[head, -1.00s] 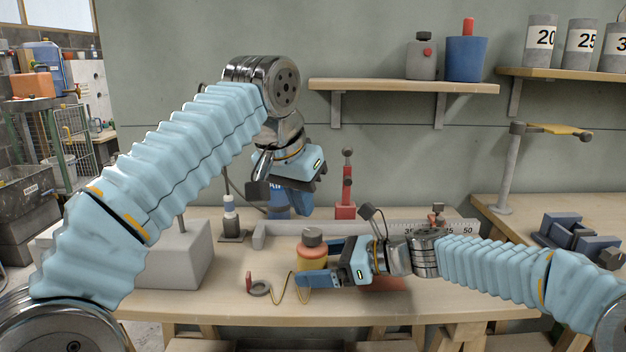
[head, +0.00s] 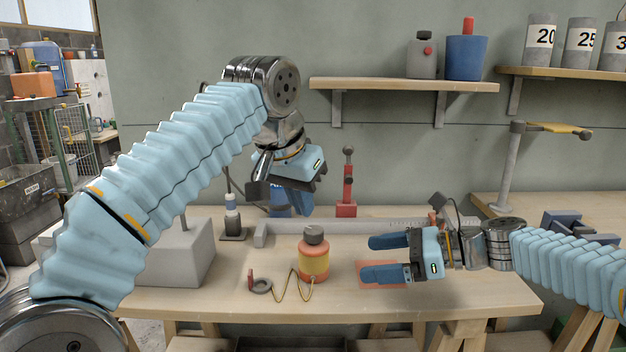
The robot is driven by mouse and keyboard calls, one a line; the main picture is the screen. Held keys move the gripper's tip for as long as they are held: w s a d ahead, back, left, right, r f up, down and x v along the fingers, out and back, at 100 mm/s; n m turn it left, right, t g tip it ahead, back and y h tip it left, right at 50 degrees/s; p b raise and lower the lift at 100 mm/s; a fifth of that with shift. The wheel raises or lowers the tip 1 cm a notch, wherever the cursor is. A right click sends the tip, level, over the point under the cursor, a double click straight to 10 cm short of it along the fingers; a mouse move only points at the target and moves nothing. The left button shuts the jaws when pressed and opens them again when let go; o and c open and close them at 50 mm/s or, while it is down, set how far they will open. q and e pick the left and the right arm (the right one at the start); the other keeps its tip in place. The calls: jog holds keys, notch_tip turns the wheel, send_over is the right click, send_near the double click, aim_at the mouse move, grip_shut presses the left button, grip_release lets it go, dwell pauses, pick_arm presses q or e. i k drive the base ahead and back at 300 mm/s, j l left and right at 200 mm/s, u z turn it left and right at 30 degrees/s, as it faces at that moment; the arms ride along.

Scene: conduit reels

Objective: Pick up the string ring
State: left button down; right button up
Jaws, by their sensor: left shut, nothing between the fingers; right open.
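A small dark grey ring (head: 262,287) lies on the workbench, left of the middle. A yellowish string (head: 290,292) runs in a zigzag from it toward an orange and yellow bottle (head: 314,262) with a dark cap, which stands upright on the bench. My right gripper (head: 371,258) is open and empty, to the right of the bottle and apart from it, its fingers pointing left.
A reddish square mat (head: 372,280) lies under my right gripper. A small red upright piece (head: 251,277) stands beside the ring. A grey block (head: 165,258) is at left, a long grey bar (head: 290,231) behind. The bench front is clear.

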aim_at(252, 283)
jog(key=k+j, duration=0.7)
jog(key=k, duration=0.15)
